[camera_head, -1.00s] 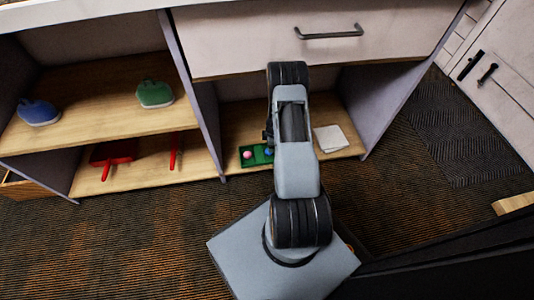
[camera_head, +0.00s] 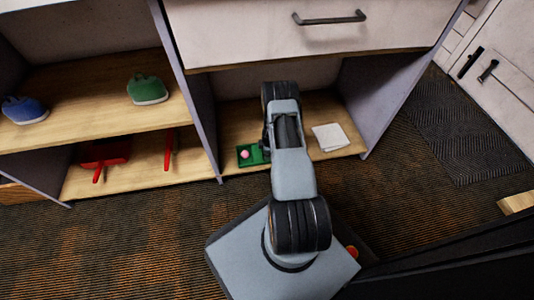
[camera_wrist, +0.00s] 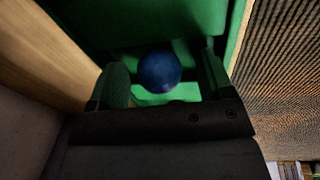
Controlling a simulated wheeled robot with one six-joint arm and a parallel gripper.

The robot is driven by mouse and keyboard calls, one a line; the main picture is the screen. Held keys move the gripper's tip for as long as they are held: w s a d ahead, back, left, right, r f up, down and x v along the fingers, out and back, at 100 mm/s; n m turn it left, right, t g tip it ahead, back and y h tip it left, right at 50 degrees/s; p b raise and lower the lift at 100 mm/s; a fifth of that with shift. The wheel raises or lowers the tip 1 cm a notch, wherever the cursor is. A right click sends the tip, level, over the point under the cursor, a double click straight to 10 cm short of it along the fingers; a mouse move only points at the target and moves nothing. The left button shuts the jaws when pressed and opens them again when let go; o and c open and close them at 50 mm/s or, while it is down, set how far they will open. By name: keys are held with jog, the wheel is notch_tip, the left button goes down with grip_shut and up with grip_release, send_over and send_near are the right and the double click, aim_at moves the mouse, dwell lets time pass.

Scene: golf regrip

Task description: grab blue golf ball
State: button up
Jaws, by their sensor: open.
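The blue golf ball (camera_wrist: 159,71) shows in the wrist view, sitting in the green tray (camera_wrist: 185,15). My gripper (camera_wrist: 163,79) is open, with one finger to the left of the ball and one to the right. The ball lies between the fingers, with a gap visible on each side. In the head view, my arm hides the blue ball and my gripper. The left part of the green tray (camera_head: 242,162) shows there, with a pink ball (camera_head: 245,154) in it.
The tray is on a low wooden shelf (camera_head: 232,125) beneath a drawer (camera_head: 300,35). A white square item (camera_head: 331,137) lies right of my arm. A divider (camera_head: 188,95) stands at left, with shoes (camera_head: 147,89) and a red dustpan (camera_head: 104,152) beyond.

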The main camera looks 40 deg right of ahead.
jog(key=c, duration=1)
